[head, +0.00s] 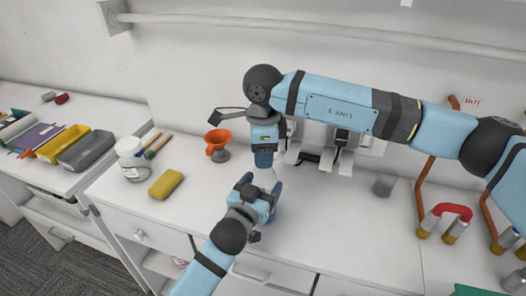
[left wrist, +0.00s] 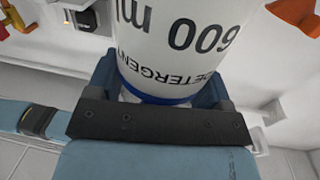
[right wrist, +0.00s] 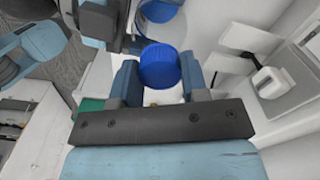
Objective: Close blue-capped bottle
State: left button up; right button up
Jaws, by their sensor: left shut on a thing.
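My left gripper (head: 262,200) is shut on the white detergent bottle (head: 267,177), low over the counter. In the left wrist view the bottle (left wrist: 190,45) fills the space between the fingers, with "600 ml" and "DETERGENT" upside down and a blue band at its lower end. My right gripper (head: 264,157) points down just above the bottle. In the right wrist view the round blue cap (right wrist: 160,66) lies between the right fingers (right wrist: 160,80), close to both; whether they grip it is unclear. The fingers hide how the cap and bottle neck meet.
An orange funnel (head: 218,141), a yellow sponge (head: 166,184) and a white jar (head: 131,158) stand on the counter to the left. Yellow (head: 62,142) and grey (head: 86,150) trays are farther left.

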jog(key=o, duration=1.1)
notch_tip(320, 180, up, 12)
pick_arm(q)
jog(key=o, duration=1.7)
jog(key=shift+o, duration=0.2)
jog(key=shift+s, duration=0.1)
